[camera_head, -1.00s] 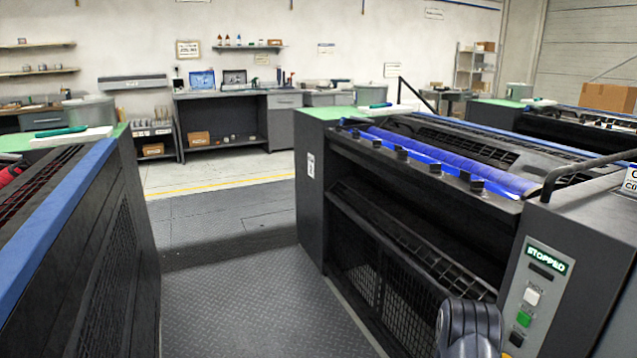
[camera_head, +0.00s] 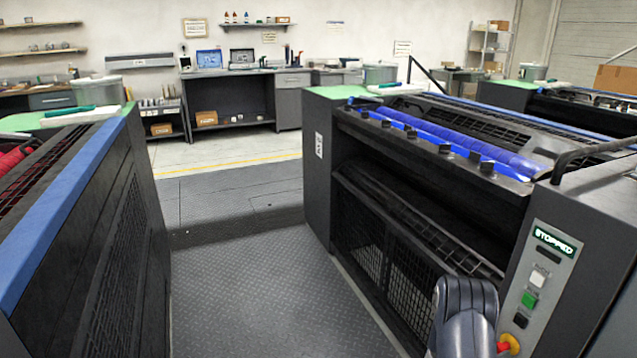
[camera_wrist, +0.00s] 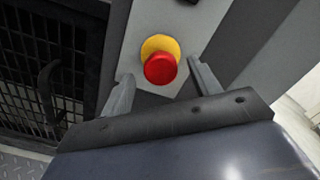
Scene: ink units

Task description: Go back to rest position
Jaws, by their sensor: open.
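My gripper (camera_wrist: 160,70) is open and empty in the wrist view, its two fingers apart on either side of a red mushroom button (camera_wrist: 160,68) with a yellow collar. The picture does not settle whether the fingers touch the button or the panel. In the head view the button (camera_head: 511,343) shows low on the right machine's grey control panel (camera_head: 542,270), just right of my dark arm link. The gripper itself is hidden there. A lit sign (camera_head: 554,241) on the panel reads STOPPED, above a white, a green and a black button.
The right machine (camera_head: 390,220) with blue rollers stands close by my arm. Another machine (camera_head: 100,240) with a blue edge stands at left. A clear metal-plate aisle (camera_head: 260,290) runs between them. A workbench (camera_head: 235,95) stands at the back wall.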

